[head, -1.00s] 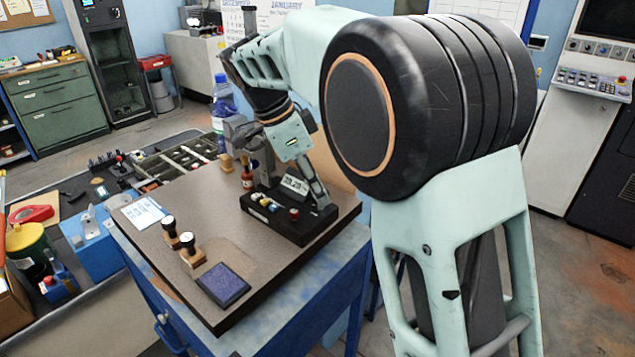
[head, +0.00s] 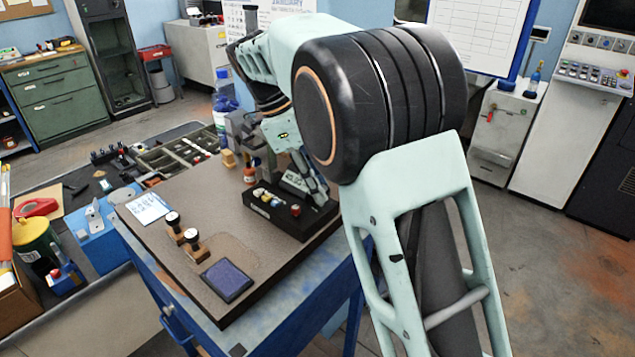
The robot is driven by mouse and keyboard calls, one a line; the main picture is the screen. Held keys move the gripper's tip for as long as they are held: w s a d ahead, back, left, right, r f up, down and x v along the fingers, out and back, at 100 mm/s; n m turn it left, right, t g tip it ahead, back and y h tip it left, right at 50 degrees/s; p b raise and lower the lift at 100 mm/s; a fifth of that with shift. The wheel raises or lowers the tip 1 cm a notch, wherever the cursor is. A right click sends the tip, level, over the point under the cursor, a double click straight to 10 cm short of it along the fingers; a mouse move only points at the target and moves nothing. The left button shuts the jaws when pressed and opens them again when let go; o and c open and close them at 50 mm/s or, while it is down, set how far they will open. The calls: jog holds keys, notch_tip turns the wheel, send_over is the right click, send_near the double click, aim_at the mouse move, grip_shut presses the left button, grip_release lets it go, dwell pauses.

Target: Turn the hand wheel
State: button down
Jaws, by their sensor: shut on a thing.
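A black unit (head: 265,216) with a small tilted display (head: 294,181), pale and yellow knobs and a red button (head: 295,210) stands at the right side of the brown bench top (head: 185,262). My gripper (head: 318,192) reaches down at the unit's right end, just right of the display. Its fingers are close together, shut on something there. This is most likely the hand wheel, but I cannot make out the wheel; the fingers and its small size in view hide it.
Two stamps (head: 193,245), a dark blue pad (head: 227,280) and a paper sheet (head: 148,207) lie on the bench top. A grey device (head: 240,130) and a blue bottle (head: 224,98) stand behind.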

jog(key=c, duration=1.6)
grip_release()
jog(key=v, duration=0.8)
